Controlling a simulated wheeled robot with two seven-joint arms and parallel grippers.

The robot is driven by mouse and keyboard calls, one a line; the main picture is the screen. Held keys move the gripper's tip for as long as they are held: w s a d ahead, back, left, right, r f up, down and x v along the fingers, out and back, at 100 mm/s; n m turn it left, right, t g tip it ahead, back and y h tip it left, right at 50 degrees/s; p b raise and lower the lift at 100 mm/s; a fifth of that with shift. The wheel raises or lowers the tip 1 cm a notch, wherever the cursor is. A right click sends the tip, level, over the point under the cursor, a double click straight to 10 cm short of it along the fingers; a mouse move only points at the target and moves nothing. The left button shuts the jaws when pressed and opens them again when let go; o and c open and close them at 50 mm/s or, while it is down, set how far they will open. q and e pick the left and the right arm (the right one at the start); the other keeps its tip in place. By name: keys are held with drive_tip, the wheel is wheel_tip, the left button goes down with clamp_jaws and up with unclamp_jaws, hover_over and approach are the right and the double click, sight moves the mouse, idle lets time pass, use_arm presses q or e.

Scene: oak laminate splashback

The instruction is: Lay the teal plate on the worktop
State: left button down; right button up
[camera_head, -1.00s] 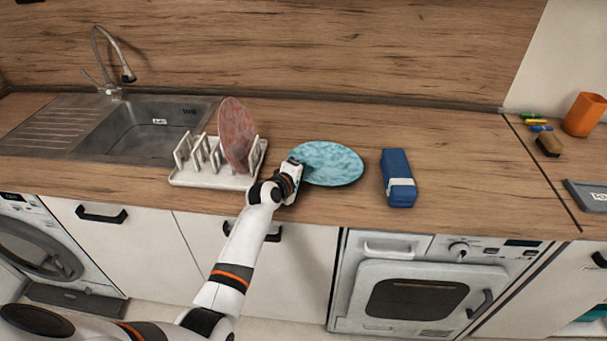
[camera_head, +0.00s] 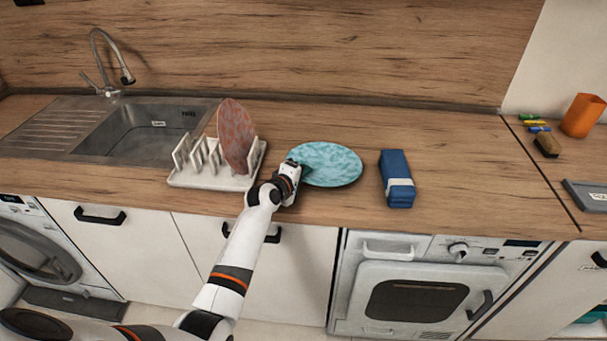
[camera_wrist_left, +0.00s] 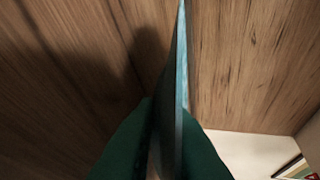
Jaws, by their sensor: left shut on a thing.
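The teal plate (camera_head: 330,163) is round and mottled, and shows broad side up over the worktop (camera_head: 450,150), between the dish rack and the blue packet. My left gripper (camera_head: 293,167) is shut on the plate's near-left rim. In the left wrist view the plate (camera_wrist_left: 178,95) shows edge-on between the green fingers (camera_wrist_left: 165,150). A dark shadow falls on the wood beside it. I cannot tell whether the plate's underside touches the worktop. My right gripper is not in view.
A pale dish rack (camera_head: 215,180) holding a reddish plate (camera_head: 236,138) stands just left of my gripper. A blue packet (camera_head: 397,175) lies close right of the teal plate. The sink (camera_head: 150,130) is further left. Bare worktop lies behind the plate and right of the packet.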

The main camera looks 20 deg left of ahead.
use_arm(q)
drive_tip(key=shift+s+d+f+b, duration=0.1)
drive_tip(key=shift+s+f+b, duration=0.1)
drive_tip(key=shift+f, duration=0.4)
drive_tip(key=shift+s+d+f+b, duration=0.1)
drive_tip(key=shift+s+f+b, duration=0.1)
drive_tip(key=shift+f, duration=0.4)
drive_tip(key=c, duration=1.4)
unclamp_jaws()
drive_tip(key=shift+c, duration=0.2)
drive_tip(key=shift+s, duration=0.3)
drive_tip(key=v, duration=0.4)
drive_tip(key=r+v, duration=0.1)
drive_tip(key=v, duration=0.3)
drive_tip(key=r+v, duration=0.1)
drive_tip(key=v, duration=0.2)
drive_tip(key=shift+a+r, duration=0.2)
